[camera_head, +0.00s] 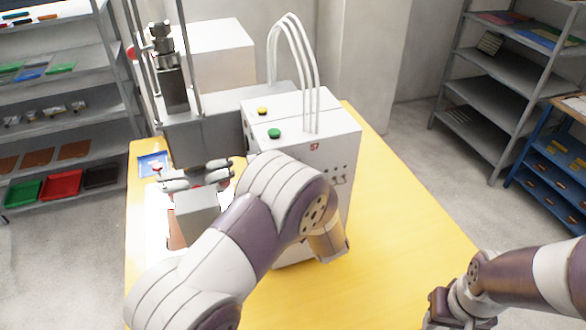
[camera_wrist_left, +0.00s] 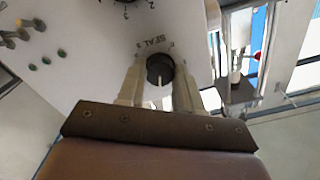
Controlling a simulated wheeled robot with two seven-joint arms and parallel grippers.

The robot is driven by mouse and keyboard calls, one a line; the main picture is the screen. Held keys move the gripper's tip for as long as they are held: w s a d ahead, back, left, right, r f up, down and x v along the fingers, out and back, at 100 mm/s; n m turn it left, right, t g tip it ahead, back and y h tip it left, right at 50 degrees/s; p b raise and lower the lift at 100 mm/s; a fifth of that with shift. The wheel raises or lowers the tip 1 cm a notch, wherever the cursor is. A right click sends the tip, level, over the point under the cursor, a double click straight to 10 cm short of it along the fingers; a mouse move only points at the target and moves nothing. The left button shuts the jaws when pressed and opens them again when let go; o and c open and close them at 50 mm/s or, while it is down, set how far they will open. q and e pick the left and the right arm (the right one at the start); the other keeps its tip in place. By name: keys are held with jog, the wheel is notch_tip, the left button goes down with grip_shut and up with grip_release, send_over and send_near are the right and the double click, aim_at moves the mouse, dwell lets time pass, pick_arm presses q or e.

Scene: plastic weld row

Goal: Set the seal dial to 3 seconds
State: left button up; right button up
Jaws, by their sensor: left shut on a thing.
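The white control box (camera_head: 325,125) of the sealing machine stands on the yellow table in the head view. In the left wrist view, the seal dial (camera_wrist_left: 160,69) is a round dark knob with a pale pointer line, below the printed word SEAL on the white panel. My left gripper (camera_wrist_left: 160,78) is shut on the dial, with one pale finger on each side of it. The dial's set value cannot be read. In the head view, my left arm hides the dial and the left gripper. My right gripper (camera_head: 450,308) is at the lower right, away from the box; its fingers are unclear.
Another numbered dial is cut off at the top of the left wrist view. Small buttons and lamps (camera_wrist_left: 38,24) are on the panel. Green (camera_head: 274,133) and yellow (camera_head: 262,111) buttons top the machine. The yellow table (camera_head: 410,225) is clear to the right.

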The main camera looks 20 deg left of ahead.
pick_arm(q)
jog(key=shift+r+m, duration=0.15)
jog(key=shift+m, duration=0.45)
jog(key=shift+p, duration=0.35)
jog(key=o, duration=1)
jog(key=b+v, duration=0.4)
jog(key=v, duration=0.8)
jog(key=shift+s+d+b, duration=0.2)
jog(key=shift+b, duration=0.15)
